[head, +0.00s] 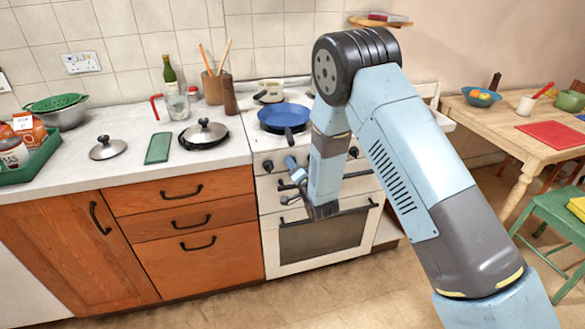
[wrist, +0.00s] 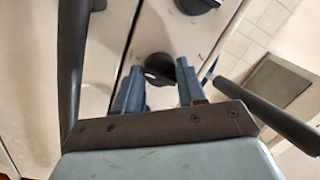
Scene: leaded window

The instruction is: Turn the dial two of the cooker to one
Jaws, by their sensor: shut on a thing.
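The white cooker (head: 315,247) stands right of the wooden cabinets, with a row of dark dials along its front panel. One dial (head: 268,166) shows left of my gripper and another (head: 353,152) right of my arm. My gripper (head: 291,162) is at the panel between them. In the wrist view its two blue fingers (wrist: 160,77) are shut on dial two (wrist: 160,66), a dark round knob, one finger on each side. A neighbouring dial (wrist: 197,4) shows at the top edge. The dial's markings cannot be read. My arm hides part of the panel.
The oven handle (head: 347,211) sticks out below the dials. The floor (head: 330,296) before the cooker looks clear. A wooden table (head: 495,121) stands at the right.

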